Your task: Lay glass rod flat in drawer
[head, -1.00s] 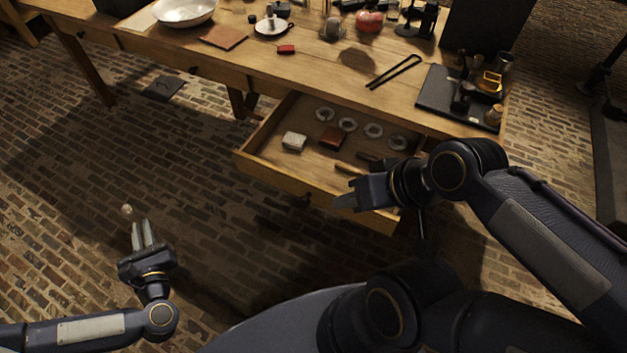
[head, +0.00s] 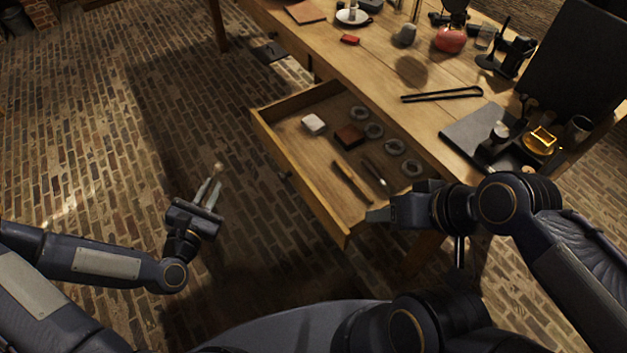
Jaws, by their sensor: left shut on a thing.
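My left gripper (head: 212,190) is over the brick floor, left of the drawer and apart from it. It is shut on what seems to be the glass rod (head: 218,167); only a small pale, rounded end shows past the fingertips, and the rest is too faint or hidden. The drawer (head: 296,181) is pulled out from the table. My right gripper (head: 375,215) is by the drawer's near right corner. Its fingers overlap in view, so I cannot tell if they are apart or if they touch the drawer.
The drawer holds a white block (head: 313,124), a brown block (head: 349,136), several grey rings and two slim tools (head: 352,183). Its near end has bare floor. On the table (head: 440,120) lie black tongs (head: 442,95) and a dark tray (head: 466,133).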

